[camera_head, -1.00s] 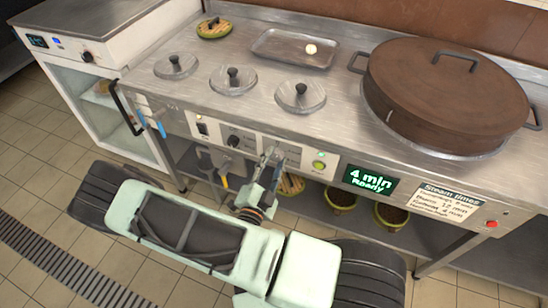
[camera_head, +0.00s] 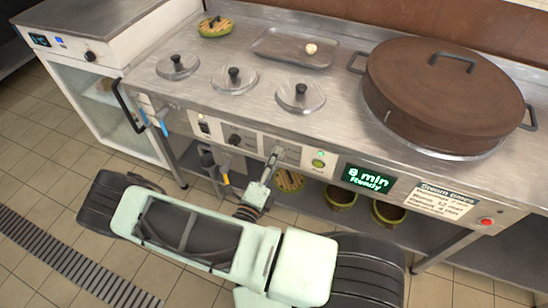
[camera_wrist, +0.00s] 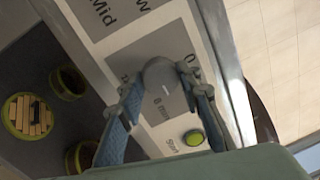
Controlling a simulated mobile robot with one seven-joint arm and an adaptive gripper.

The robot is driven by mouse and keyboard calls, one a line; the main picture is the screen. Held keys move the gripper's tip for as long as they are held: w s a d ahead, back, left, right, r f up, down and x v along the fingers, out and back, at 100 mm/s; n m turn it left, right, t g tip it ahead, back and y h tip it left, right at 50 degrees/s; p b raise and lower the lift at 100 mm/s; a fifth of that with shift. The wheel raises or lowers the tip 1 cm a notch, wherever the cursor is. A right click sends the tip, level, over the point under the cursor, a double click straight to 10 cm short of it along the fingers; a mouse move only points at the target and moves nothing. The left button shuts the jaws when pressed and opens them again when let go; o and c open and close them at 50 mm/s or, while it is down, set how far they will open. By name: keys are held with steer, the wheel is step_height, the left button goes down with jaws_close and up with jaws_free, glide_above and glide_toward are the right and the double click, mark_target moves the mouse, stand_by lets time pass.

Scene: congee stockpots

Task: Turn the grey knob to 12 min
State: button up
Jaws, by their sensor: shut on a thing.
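The grey knob (camera_wrist: 160,78) sits on the counter's front panel. In the wrist view a pale mark on it points toward the "8 min" label. My gripper (camera_wrist: 158,92) has its two fingers on either side of the knob and is shut on it. In the head view my gripper (camera_head: 272,163) reaches the front panel and hides most of the knob. The display (camera_head: 368,177) to the right reads "8 min Ready" in green.
A green button (camera_head: 318,164) lies right of the knob, and a black knob (camera_head: 235,139) lies left. A steam times card (camera_head: 443,201) and a red button (camera_head: 487,222) are farther right. A large brown-lidded pot (camera_head: 440,95) stands on the counter above.

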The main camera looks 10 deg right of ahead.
steer(key=shift+a+m+g+h+p, duration=0.1)
steer(key=shift+m+g+p, duration=0.35)
steer(key=shift+m, duration=2.7)
steer(key=shift+d+m+h+p, duration=0.1)
steer(key=shift+m+p, duration=0.7)
steer(key=shift+m, duration=2.3)
steer(key=shift+a+m+g+h+p, duration=0.1)
steer(key=shift+m+g+p, duration=0.35)
steer(key=shift+m, duration=2.7)
steer(key=o, duration=1.2)
steer(key=shift+r, duration=0.1)
steer(key=shift+c, duration=0.2)
steer(key=shift+a, duration=0.1)
steer(key=v, duration=1.2)
